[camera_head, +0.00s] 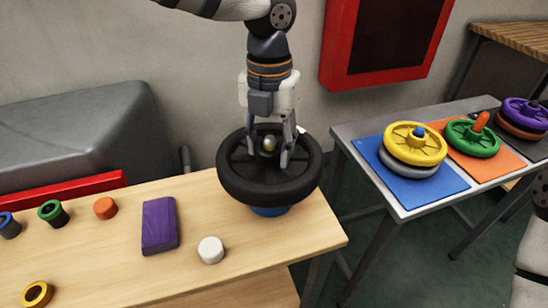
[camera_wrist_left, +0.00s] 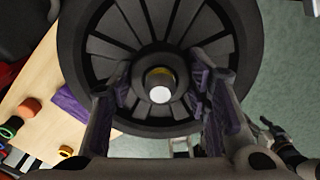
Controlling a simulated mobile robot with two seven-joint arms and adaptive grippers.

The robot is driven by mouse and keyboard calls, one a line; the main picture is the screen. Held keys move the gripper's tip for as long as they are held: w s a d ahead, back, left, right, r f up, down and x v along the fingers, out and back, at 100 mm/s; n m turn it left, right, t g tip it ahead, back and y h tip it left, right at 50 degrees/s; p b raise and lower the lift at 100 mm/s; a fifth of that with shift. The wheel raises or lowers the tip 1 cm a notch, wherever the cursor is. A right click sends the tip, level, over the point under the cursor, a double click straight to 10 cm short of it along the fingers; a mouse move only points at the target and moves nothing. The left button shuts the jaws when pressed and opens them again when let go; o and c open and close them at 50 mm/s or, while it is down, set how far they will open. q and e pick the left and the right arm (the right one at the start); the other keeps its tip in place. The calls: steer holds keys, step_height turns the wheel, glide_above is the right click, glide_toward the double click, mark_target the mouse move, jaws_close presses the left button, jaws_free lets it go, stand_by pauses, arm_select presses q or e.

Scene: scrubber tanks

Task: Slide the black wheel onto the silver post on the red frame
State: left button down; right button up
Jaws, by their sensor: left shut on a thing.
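The black wheel (camera_head: 232,182) is at the right end of the wooden table, above a blue round base (camera_head: 270,211). My left gripper (camera_head: 269,157) points down at its hub and is shut on it, one finger on each side. A silver, yellowish-sided post tip (camera_wrist_left: 160,94) shows in the hub hole, also in the head view (camera_head: 269,143). I cannot tell whether the wheel touches the base. A red bar (camera_head: 70,200) runs along a grey tank at left. A small grey upright (camera_head: 185,158) stands beside the tank; I cannot tell if it is the red frame's post. My right gripper is not visible.
The wooden table (camera_head: 110,270) holds a purple block (camera_head: 159,225), a white cylinder (camera_head: 211,250) and several coloured rings. A grey table (camera_head: 365,136) at right carries coloured wheels on mats. A red wall cabinet (camera_head: 335,45) hangs behind. A gap separates the tables.

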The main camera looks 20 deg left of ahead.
arm_select(q)
steer(key=shift+r, duration=0.95)
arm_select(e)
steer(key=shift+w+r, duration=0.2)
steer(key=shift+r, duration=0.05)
arm_select(q)
steer(key=shift+w+r+p, duration=0.1)
steer(key=shift+r+p, duration=0.3)
steer(key=shift+r, duration=1.45)
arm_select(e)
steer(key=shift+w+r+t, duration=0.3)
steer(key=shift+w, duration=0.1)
arm_select(q)
steer(key=shift+r, duration=1.75)
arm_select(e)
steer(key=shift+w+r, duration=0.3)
arm_select(q)
steer(key=shift+r, duration=0.1)
steer(key=shift+r, duration=0.7)
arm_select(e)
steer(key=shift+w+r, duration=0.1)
